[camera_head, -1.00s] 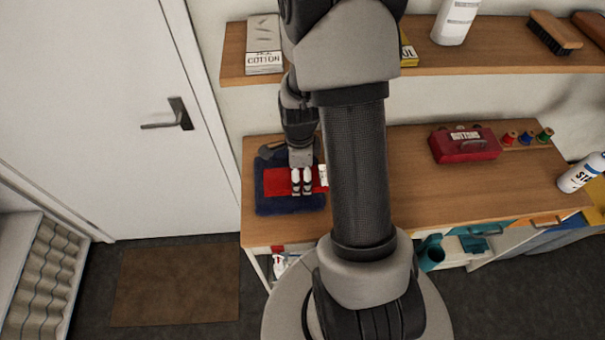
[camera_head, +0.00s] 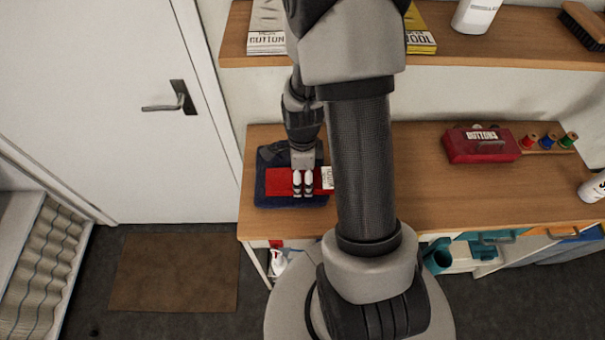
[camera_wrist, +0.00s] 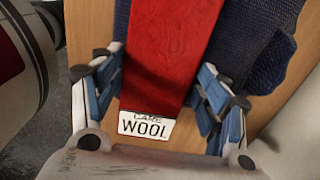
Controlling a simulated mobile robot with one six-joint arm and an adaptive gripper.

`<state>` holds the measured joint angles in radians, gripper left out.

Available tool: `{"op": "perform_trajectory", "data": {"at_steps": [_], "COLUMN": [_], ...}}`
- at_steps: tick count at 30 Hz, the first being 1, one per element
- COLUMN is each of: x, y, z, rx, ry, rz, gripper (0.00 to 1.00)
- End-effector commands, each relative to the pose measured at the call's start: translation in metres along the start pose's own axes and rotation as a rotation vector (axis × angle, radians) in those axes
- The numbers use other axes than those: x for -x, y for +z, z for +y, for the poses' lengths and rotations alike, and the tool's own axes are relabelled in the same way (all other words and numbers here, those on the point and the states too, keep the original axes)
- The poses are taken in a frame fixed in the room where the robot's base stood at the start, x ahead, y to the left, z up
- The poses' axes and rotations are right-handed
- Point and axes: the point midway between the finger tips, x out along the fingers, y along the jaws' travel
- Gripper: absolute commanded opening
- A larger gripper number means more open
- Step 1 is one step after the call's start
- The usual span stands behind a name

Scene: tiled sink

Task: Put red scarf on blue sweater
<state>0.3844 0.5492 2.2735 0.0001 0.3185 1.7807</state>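The red scarf (camera_head: 280,180) lies flat across the top of the dark blue sweater (camera_head: 291,202), at the left end of the wooden counter. The scarf's end with a white tag reading WOOL reaches past the sweater's right edge. In the wrist view the scarf (camera_wrist: 165,50) runs up the middle, with the ribbed sweater (camera_wrist: 255,45) beside it. My gripper (camera_head: 302,190) is low over the scarf. In the wrist view my gripper (camera_wrist: 158,92) has its fingers apart, one on each side of the scarf, not closed on it. Whether the fingertips touch the cloth is unclear.
The wooden counter (camera_head: 430,180) is clear right of my arm, up to a red buttons box (camera_head: 482,144) and thread spools (camera_head: 548,141). A shelf (camera_head: 480,50) with packets, a bottle and a brush hangs above. A white door (camera_head: 100,110) is at the left.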

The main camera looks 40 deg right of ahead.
Motion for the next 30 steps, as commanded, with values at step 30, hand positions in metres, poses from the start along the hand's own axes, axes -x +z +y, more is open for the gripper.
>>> {"op": "perform_trajectory", "data": {"at_steps": [30], "x": [0.083], "y": [0.0], "z": [-0.001], "rx": [0.0], "ry": [-0.006], "rz": [-0.001], "gripper": [0.85]}}
